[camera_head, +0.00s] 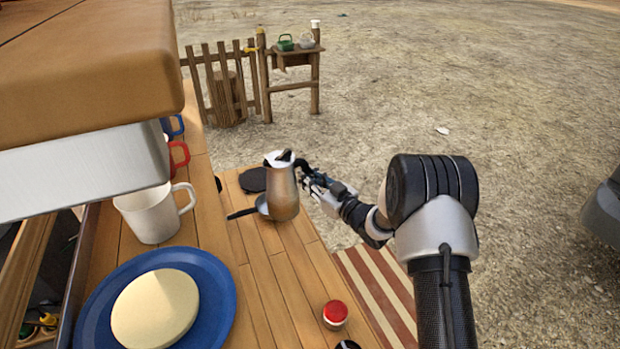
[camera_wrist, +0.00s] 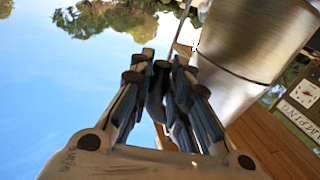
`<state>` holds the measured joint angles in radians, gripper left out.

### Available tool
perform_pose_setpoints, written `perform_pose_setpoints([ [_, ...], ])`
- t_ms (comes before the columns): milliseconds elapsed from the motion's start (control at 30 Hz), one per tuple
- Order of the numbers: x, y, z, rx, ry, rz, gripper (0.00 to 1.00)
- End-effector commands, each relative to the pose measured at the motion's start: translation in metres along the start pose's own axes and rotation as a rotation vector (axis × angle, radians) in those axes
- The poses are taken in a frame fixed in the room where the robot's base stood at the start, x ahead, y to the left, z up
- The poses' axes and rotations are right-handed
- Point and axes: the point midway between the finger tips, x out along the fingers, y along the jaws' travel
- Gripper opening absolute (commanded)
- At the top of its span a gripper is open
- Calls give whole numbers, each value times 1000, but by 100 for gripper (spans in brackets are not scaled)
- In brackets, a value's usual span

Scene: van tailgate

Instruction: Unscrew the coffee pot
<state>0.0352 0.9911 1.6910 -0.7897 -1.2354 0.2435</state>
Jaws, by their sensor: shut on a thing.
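The coffee pot (camera_head: 282,190) is a shiny metal jug with a dark handle. It looks upright over the wooden tailgate board, left of my gripper (camera_head: 308,179). I cannot tell whether its base touches the board. In the wrist view the pot (camera_wrist: 255,40) fills the upper right, and my gripper (camera_wrist: 158,75) is shut on its dark handle (camera_wrist: 157,97). The fingers hide much of the handle. A join between the pot's upper and lower parts is not clear in the head view.
A black disc (camera_head: 252,180) and a dark-handled utensil (camera_head: 243,213) lie by the pot. A white mug (camera_head: 152,214), a blue plate (camera_head: 222,302) with a pale round thing, and a red-topped jar (camera_head: 335,313) are nearer. A wooden cabinet (camera_head: 90,70) overhangs the left.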

Motion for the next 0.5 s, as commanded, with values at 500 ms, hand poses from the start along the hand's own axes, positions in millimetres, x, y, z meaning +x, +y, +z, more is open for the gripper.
perform_pose_setpoints([
  [500, 0, -2, 29, 0, 5, 1, 0],
])
